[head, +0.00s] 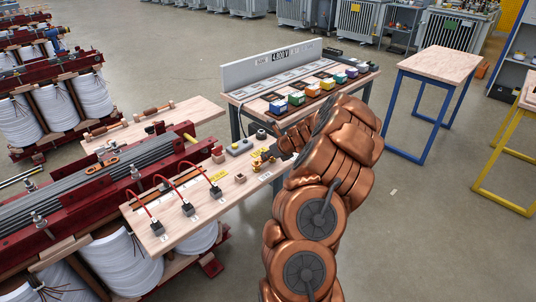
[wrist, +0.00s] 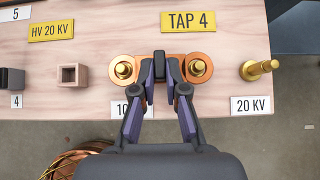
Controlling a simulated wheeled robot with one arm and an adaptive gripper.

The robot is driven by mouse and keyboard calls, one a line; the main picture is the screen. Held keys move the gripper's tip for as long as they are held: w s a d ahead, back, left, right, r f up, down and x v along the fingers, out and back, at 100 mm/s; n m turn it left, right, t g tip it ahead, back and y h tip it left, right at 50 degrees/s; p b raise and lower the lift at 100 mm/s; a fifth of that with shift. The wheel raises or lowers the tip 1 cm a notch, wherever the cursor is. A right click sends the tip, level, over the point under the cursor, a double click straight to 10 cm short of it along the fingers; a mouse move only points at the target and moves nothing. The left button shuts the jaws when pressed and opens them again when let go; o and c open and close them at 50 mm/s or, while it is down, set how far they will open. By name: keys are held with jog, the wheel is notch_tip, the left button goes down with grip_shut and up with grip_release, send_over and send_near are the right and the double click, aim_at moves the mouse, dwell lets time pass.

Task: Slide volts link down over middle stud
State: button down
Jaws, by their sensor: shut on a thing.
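The volts link (wrist: 176,57) is a flat copper bar with a round ring at each end. In the wrist view my gripper (wrist: 160,70) is shut on its middle. A brass stud (wrist: 124,69) shows in the left ring and another brass stud (wrist: 196,68) in the right ring. From above I cannot tell how far down the link sits. In the head view my gripper (head: 270,156) is at the bench's right end, and the link is hard to make out.
A "TAP 4" plate (wrist: 188,19) lies beyond the link, and a partly hidden label (wrist: 120,109) lies before it. A square hollow block (wrist: 73,76) stands left. Red leads (head: 172,187) run along the wooden bench (head: 160,232). A second bench (head: 233,98) holds coloured blocks behind.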

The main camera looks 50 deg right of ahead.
jog(key=shift+f, duration=0.95)
jog(key=c, duration=1.1)
grip_release()
jog(key=shift+b, duration=0.3)
jog(key=v, duration=1.2)
